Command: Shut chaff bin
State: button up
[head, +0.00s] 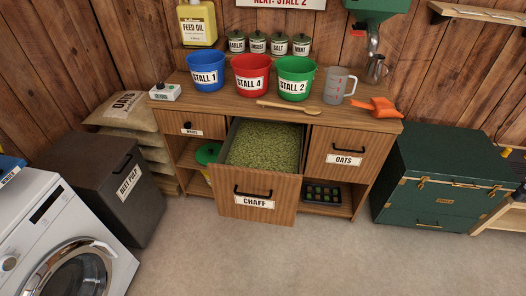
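The chaff bin (255,192) is a wooden pull-out drawer in the middle of the wooden cabinet, with a dark handle and a white CHAFF label. It stands pulled out toward me. Green chaff (263,146) fills it and shows from above. The front panel sits well forward of the cabinet face, and nothing is seen blocking it. My gripper is not in view.
The oats drawer (343,157) beside it is shut. A washing machine (62,240) stands at left, a green trunk (441,180) at right. The floor in front is clear.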

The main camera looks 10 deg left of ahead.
aim_at(255, 176)
jog(key=i+j+z, duration=0.15)
jog(key=j, duration=0.3)
jog(key=j+z, duration=0.2)
jog(key=j, duration=0.25)
jog(key=i+j+z, duration=0.15)
jog(key=j, duration=0.3)
